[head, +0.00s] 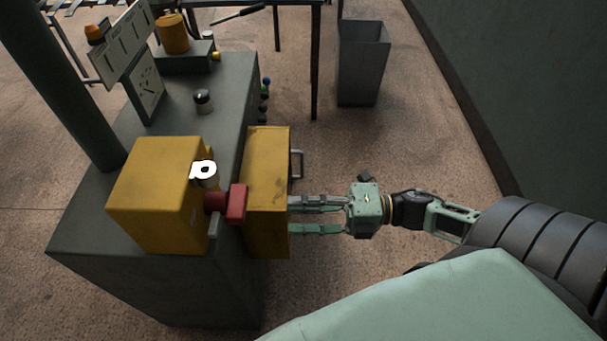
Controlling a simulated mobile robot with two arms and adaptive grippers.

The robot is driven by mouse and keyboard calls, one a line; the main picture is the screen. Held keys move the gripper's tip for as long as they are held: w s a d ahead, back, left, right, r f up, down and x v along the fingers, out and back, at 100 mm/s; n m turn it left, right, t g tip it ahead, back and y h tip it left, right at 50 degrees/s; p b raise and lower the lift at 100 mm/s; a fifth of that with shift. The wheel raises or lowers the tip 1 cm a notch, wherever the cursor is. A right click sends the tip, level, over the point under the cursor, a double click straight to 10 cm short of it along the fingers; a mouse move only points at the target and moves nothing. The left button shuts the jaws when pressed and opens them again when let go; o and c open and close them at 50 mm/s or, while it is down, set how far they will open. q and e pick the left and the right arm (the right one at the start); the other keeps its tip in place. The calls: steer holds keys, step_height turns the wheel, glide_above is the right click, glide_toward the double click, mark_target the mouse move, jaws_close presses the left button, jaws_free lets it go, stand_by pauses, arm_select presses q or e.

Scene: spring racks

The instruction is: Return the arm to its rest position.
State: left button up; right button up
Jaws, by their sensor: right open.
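My right arm comes in from the right and reaches left toward a machine. My right gripper (292,216) is open, with its two fingers pointing left at the yellow door or side panel (266,180) of the machine. The fingertips are at or very near the panel's outer face; I cannot tell whether they touch it. A grey handle (298,164) on that panel is just beyond the gripper. Nothing shows between the fingers. My left gripper is not in view.
The grey machine (225,95) carries a yellow box (157,195), a red block (237,204) and a control panel (145,84). A grey bin (361,62) stands at the back near a dark wall (520,80).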

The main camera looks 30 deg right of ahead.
steer(key=shift+s+d, duration=0.1)
stand_by(0.5)
steer(key=w+d+f+m+t+h, duration=0.4)
steer(key=d+f+m+h, duration=0.3)
steer(key=f, duration=0.4)
steer(key=s+d+f+m+g+h, duration=0.1)
steer(key=d+f+m+h, duration=0.15)
steer(key=f, duration=0.35)
steer(key=s+d+f+m+h, duration=0.1)
steer(key=s+d+f+m, duration=0.1)
steer(key=f+m, duration=0.3)
steer(key=s+d+f+m+g+h, duration=0.1)
steer(key=d+f+m+h, duration=0.1)
steer(key=f, duration=0.5)
steer(key=s+a+f+m+g+h, duration=0.25)
steer(key=s+f+m+g, duration=0.3)
steer(key=s+f, duration=0.8)
steer(key=s+a+f+m+g, duration=0.2)
steer(key=s+a+f, duration=0.3)
steer(key=s, duration=0.3)
steer(key=s+a+f+m+g, duration=0.3)
steer(key=s+a+f, duration=0.2)
steer(key=s, duration=0.3)
steer(key=shift+f, duration=0.2)
